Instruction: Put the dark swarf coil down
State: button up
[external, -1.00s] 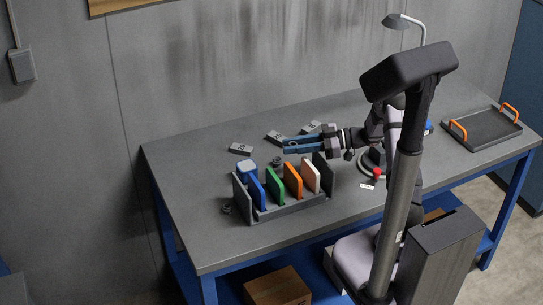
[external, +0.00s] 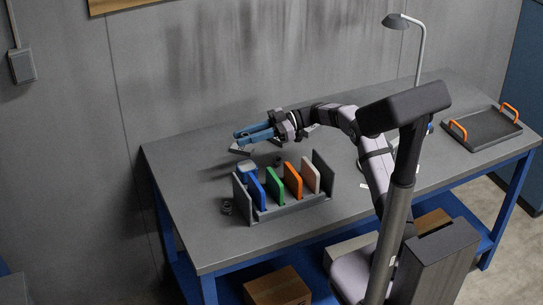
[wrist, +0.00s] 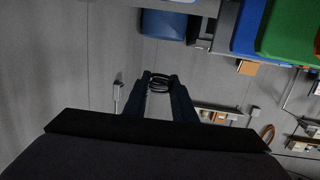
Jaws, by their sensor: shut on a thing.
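My gripper (external: 239,137) is over the back left of the table, with its blue fingers pointing left. In the wrist view my gripper (wrist: 160,82) is shut on a dark swarf coil (wrist: 161,84), a stack of dark rings between the fingertips. The coil in the jaws cannot be made out in the external view. A small dark coil-like thing (external: 277,160) lies on the table behind the rack. Another one (external: 227,207) lies by the rack's left end.
A grey rack (external: 290,211) with blue, green, orange and pale panels stands in front of my gripper. Grey labelled blocks, partly hidden, lie below my gripper. A dark tray (external: 482,128) with orange handles is far right. The table's left end is clear.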

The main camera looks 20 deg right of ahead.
aim_at(247, 165)
jog(key=shift+f+p, duration=0.4)
jog(key=shift+f, duration=4.45)
jog(key=shift+f, duration=0.2)
jog(key=o, duration=1)
jog(key=shift+r, duration=0.1)
jog(key=shift+r, duration=0.1)
jog(key=b+v, duration=0.1)
jog(key=v, duration=1.1)
jog(key=shift+b, duration=0.4)
